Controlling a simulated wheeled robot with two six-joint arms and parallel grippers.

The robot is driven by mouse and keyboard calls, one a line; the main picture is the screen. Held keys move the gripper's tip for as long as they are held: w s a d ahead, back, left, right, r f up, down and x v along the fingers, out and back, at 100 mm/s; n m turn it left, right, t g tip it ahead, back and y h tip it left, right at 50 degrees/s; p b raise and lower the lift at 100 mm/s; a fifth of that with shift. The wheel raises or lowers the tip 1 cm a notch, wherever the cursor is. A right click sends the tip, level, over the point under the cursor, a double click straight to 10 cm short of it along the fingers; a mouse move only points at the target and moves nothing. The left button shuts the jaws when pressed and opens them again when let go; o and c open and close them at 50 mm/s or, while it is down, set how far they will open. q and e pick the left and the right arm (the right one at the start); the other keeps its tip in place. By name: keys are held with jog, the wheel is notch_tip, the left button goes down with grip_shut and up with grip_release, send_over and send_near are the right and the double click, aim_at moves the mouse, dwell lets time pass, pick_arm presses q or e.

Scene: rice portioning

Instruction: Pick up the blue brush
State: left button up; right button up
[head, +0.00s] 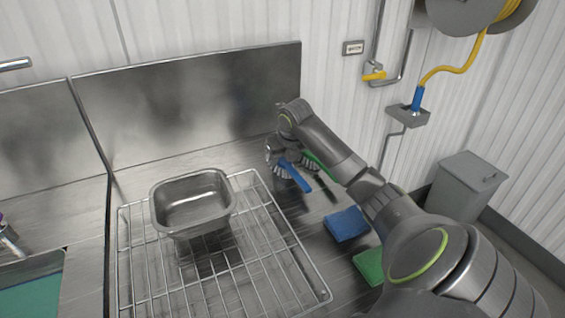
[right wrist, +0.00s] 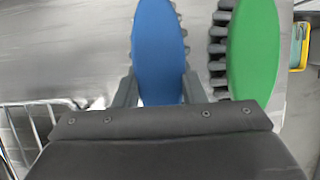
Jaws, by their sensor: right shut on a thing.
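I cannot tell whether the brush still touches the counter. My left gripper is not in view.
A green brush (head: 320,163) lies close to the right of the blue one; it also shows in the right wrist view (right wrist: 254,48). A steel pan (head: 193,203) sits on the wire rack (head: 147,262). Blue (head: 347,223) and green (head: 369,266) cloths or pads lie near my right arm.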

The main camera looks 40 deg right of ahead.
jog(key=shift+r, duration=0.15)
jog(key=shift+c, duration=0.2)
notch_tip(320, 180, up, 10)
jog(key=shift+f+b, duration=0.1)
jog(key=shift+b, duration=0.35)
